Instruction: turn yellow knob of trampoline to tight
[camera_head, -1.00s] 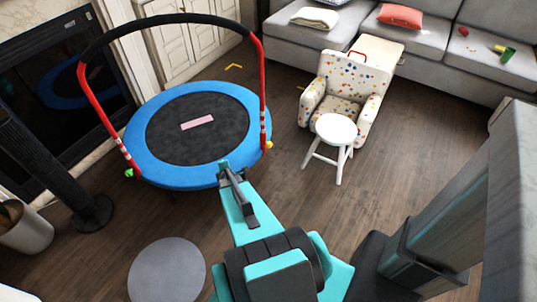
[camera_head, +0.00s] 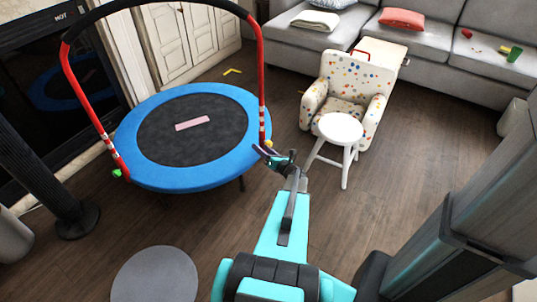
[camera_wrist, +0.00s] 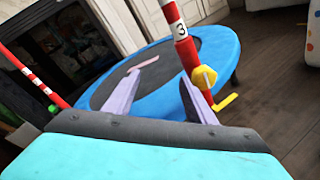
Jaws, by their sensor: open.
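The trampoline (camera_head: 145,170) has a blue rim, a black mat and a red-and-black handle bar. Its yellow knob (camera_head: 268,143) sits low on the right red post, just beyond my gripper (camera_head: 272,160). In the wrist view the yellow knob (camera_wrist: 204,77) is on the right side of the striped post, near the right finger. I cannot tell the exact gap to the knob. A green knob (camera_head: 117,173) is on the left post.
A white stool (camera_head: 341,128) and a spotted armchair (camera_head: 345,85) stand close to the right of my gripper. A grey round pouf (camera_head: 155,275) is at the front left. A black tower (camera_head: 45,180) stands left of the trampoline.

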